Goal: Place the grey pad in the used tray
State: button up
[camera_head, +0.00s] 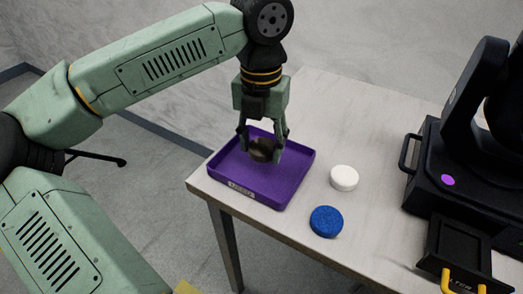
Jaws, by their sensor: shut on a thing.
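My gripper (263,146) is shut on a dark grey-brown round pad (261,151), held tilted between the two fingers. It is over the purple tray (239,185), which has a low rim and a label on its front wall that looks like "USED". The pad appears within the tray's outline. I cannot tell whether it touches the tray floor. The rest of the tray floor that shows is empty.
A white round pad (344,178) and a blue round pad (326,221) lie on the table (291,239), right of the tray. A black stage light (462,173) with a yellow-handled part stands at the right. The tray sits near the table's left edge.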

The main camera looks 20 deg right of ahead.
aim_at(261, 148)
jog(key=shift+f+p, duration=0.3)
jog(key=shift+f, duration=1.4)
jog(key=shift+f, duration=0.1)
jog(key=shift+f, duration=0.15)
jog(key=o, duration=0.8)
jog(key=shift+c, duration=0.2)
jog(key=shift+r, duration=0.2)
